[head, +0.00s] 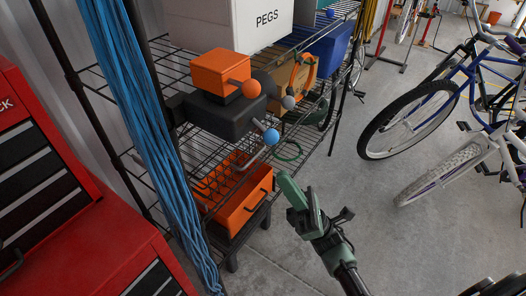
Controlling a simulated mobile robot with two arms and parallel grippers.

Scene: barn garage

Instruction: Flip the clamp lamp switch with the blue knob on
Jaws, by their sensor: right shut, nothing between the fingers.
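The blue knob (271,136) sits at the end of a short grey lever angled off a black box (215,118) on the wire shelf. An orange knob (251,88) sticks out from an orange box (219,70) on top, and a grey knob (288,102) is to the right. My right gripper (283,178), green, is shut and empty. In the picture it is just below and slightly right of the blue knob, apart from it. I cannot tell the depth gap. My left gripper is not in view.
Wire shelving (180,80) holds a white PEGS bin (235,25), a blue bin (328,50) and an orange crate (243,208). A blue cable bundle (125,85) hangs at left beside a red tool chest (90,235). Bicycles (470,110) stand at right. The concrete floor between is clear.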

